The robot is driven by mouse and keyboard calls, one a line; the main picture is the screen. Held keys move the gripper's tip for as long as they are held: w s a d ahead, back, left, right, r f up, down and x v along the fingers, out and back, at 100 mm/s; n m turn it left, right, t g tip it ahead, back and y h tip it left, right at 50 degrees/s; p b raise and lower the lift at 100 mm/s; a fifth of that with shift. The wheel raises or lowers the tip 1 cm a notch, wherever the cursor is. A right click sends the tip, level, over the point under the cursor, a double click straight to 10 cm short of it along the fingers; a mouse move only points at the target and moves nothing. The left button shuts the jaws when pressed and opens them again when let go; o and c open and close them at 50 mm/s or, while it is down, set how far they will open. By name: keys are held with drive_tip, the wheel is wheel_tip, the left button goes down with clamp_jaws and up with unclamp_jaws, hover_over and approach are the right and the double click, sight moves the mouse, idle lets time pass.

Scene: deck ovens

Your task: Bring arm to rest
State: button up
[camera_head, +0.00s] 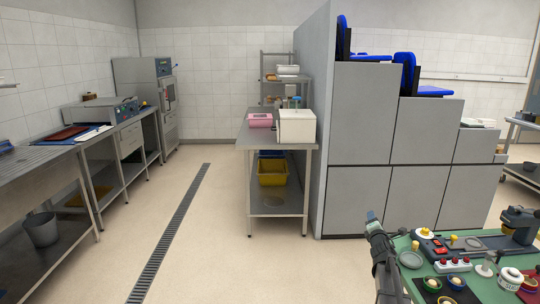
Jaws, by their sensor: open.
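My gripper (372,216) is at the lower right of the head view, at the upper end of my dark arm. It is raised beside the left edge of a green-topped table (416,242). It is small in the picture, and I see nothing held in it. It is open and apart from the things on the table.
The green table holds a red-and-black device (434,247), a power strip (453,265), a white roll (510,279) and several small round parts. Grey stepped cabinets (420,140) stand behind it. A steel table (277,143) stands further left. The floor (240,265) between the benches is clear.

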drive_tip(key=s+a+f+m+g, duration=0.25)
drive_tip(key=a+f, duration=0.25)
drive_tip(key=f, duration=0.4)
drive_tip(key=s+a+f+m+g, duration=0.1)
drive_tip(key=s+a+f, duration=0.3)
drive_tip(key=f, duration=0.5)
drive_tip(key=s+a+f+m+g, duration=0.3)
drive_tip(key=s+f+m+g, duration=0.1)
drive_tip(key=s+f, duration=0.7)
drive_tip(key=s+a+f+m+g, duration=0.2)
drive_tip(key=s+f+m+g, duration=0.25)
drive_tip(key=s+f, duration=0.55)
drive_tip(key=s+a+f+m+g+y, duration=0.1)
drive_tip(key=s+a+f+m+g, duration=0.1)
drive_tip(key=s, duration=1.1)
drive_tip(key=s+a+f+m+g+y, duration=0.1)
drive_tip(key=s+a+f+m+g, duration=0.2)
drive_tip(key=s, duration=1)
drive_tip(key=s+a+f+m+g+y, duration=0.2)
drive_tip(key=s+a+m+g, duration=0.3)
drive_tip(key=s, duration=0.8)
drive_tip(key=shift+s+a+f+m+g, duration=0.3)
drive_tip(key=shift+s+a+f+g, duration=0.1)
drive_tip(key=shift+a+f+g, duration=0.4)
